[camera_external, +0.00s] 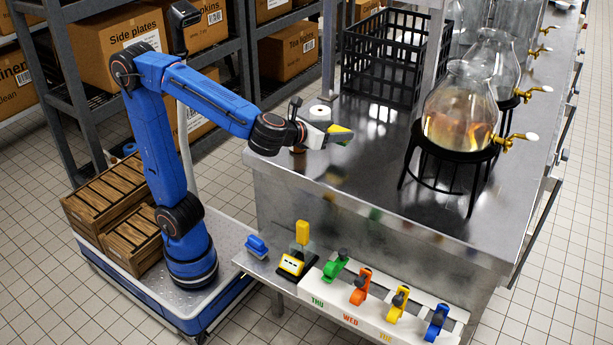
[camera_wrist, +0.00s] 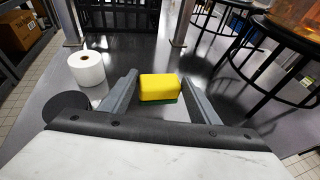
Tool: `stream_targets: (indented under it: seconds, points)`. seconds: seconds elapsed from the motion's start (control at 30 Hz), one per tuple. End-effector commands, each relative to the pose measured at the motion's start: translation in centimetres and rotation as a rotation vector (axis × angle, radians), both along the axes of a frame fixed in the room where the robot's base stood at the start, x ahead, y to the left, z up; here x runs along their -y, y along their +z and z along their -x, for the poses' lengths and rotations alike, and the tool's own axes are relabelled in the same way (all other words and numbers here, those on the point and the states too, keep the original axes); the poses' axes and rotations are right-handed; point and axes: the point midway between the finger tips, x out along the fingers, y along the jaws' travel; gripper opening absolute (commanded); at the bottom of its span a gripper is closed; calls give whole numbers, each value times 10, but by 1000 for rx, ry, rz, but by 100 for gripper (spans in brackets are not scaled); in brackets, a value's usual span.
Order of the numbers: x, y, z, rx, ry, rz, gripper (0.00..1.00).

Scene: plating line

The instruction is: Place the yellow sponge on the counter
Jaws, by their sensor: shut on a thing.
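The yellow sponge (camera_external: 341,131) has a green underside and sits at the end of my arm over the near part of the metal counter (camera_external: 365,185). My gripper (camera_external: 328,134) is shut on it. In the wrist view the sponge (camera_wrist: 160,86) lies between the two grey fingers of my gripper (camera_wrist: 158,92), yellow side up with a green strip below. In the external view a yellow-green reflection shows on the counter below the sponge, with a gap between them, so it appears held above the surface.
A white paper roll (camera_wrist: 87,68) stands on the counter to the left of the sponge. A black crate (camera_external: 383,70) is behind. A glass dispenser (camera_external: 459,110) on a black stand (camera_external: 447,158) is to the right. The counter's near part is clear.

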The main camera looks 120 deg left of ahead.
Motion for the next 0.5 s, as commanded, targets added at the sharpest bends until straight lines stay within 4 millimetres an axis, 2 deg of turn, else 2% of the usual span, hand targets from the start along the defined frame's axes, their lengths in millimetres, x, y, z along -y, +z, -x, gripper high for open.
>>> stream_targets:
  seconds: [0.27, 0.5]
  points:
    - [0, -20, 0, -1, -1, 0, 35]
    - [0, -49, 0, -1, 0, -1, 35]
